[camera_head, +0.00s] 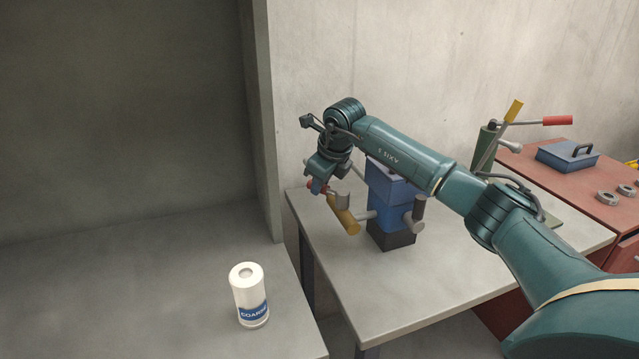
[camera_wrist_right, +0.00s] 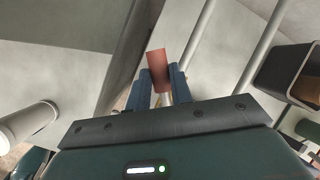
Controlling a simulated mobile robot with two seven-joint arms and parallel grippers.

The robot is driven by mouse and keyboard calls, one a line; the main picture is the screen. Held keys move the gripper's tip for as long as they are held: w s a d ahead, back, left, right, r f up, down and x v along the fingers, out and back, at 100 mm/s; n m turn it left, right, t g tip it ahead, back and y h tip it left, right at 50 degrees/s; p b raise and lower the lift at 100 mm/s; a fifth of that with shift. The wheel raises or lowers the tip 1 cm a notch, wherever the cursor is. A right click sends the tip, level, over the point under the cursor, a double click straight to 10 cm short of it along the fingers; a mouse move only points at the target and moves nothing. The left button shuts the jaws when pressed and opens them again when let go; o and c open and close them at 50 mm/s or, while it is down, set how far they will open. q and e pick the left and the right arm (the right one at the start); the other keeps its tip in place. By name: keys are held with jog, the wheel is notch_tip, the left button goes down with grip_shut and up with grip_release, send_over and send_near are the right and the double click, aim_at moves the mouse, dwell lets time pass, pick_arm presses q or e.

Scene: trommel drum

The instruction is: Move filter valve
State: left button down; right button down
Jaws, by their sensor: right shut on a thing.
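The filter unit is a blue block (camera_head: 388,194) with grey pipe stubs on a dark base, standing on the grey table. A yellow lever (camera_head: 342,214) slants down at its left side, beside a grey stub. My right gripper (camera_head: 317,186) is at the left of the unit, pointing down. In the wrist view, its blue fingers (camera_wrist_right: 160,84) are shut on a red handle (camera_wrist_right: 157,66). Only a small part of that red handle shows in the head view, and my arm covers part of the unit. My left gripper is not in view.
A white canister with a blue "COARSE" label (camera_head: 249,295) stands on the grey ledge (camera_head: 150,300) at left. A gap separates the ledge from the table (camera_head: 400,300). A red bench (camera_head: 560,170) at right holds a blue lidded box (camera_head: 567,156) and metal rings (camera_head: 607,198).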

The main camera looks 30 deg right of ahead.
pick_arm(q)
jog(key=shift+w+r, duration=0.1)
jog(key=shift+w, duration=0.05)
pick_arm(e)
jog(key=shift+w+d+m+g+h, duration=0.15)
jog(key=shift+d+m+h, duration=0.35)
jog(key=shift+m, duration=0.65)
jog(key=shift+w+d+m+g+h, duration=0.15)
jog(key=shift+d+m+h, duration=0.4)
jog(key=shift+m, duration=0.65)
jog(key=shift+w+d+m+g+h, duration=0.15)
jog(key=shift+d+m+h, duration=0.35)
jog(key=shift+m, duration=0.65)
jog(key=shift+s+d, duration=0.1)
jog(key=shift+d, duration=0.05)
jog(key=c, duration=1.3)
grip_release()
jog(key=shift+o, duration=0.2)
pick_arm(q)
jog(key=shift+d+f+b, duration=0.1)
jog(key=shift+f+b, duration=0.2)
jog(key=shift+b, duration=0.4)
pick_arm(e)
jog(key=v, duration=1.3)
